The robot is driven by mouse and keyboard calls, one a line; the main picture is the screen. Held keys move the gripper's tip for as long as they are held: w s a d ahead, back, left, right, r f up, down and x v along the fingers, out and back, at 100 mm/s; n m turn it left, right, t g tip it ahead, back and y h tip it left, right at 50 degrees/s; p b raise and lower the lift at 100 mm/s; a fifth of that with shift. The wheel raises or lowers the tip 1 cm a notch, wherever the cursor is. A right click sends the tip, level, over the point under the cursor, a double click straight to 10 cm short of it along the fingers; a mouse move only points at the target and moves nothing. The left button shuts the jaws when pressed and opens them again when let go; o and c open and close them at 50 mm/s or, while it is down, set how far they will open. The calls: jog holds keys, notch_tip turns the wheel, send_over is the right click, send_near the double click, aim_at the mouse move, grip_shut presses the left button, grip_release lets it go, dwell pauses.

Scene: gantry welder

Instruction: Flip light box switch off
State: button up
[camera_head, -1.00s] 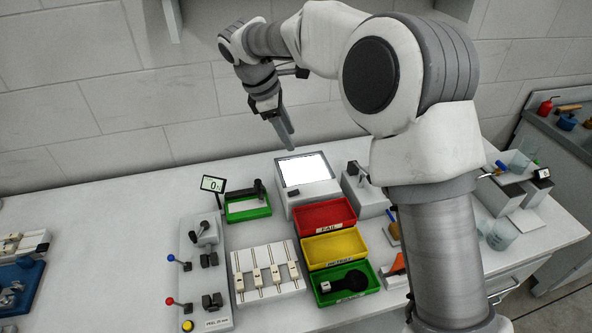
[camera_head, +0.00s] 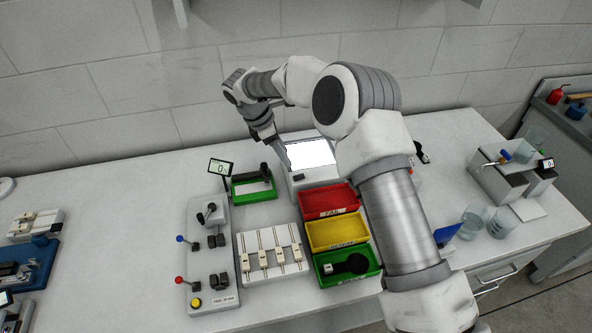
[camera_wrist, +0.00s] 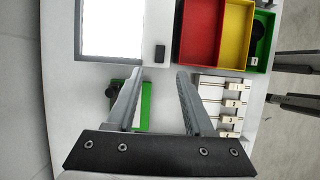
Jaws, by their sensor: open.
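The light box (camera_head: 315,181) stands on the bench below the back wall, and its screen glows white. Its small black switch (camera_head: 298,177) is on the front part of the casing; I cannot tell its tilt. In the wrist view the light box (camera_wrist: 160,20) is at the top left, and the switch (camera_wrist: 160,53) is at its lower right corner. My gripper (camera_head: 284,165) is by the left side of the light box. In the wrist view my gripper (camera_wrist: 159,76) is open and empty, with the switch just beyond the gap between the fingertips.
Red (camera_head: 328,199), yellow (camera_head: 336,231) and green (camera_head: 347,264) bins stand in front of the light box. A green-framed stand (camera_head: 254,188) is to its left. A rack with several slides (camera_head: 270,252) and a lever panel (camera_head: 210,255) are nearer.

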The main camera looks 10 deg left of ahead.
aim_at(299, 176)
jog(key=p+x, duration=0.1)
jog(key=x, duration=0.8)
jog(key=shift+f, duration=0.15)
grip_shut()
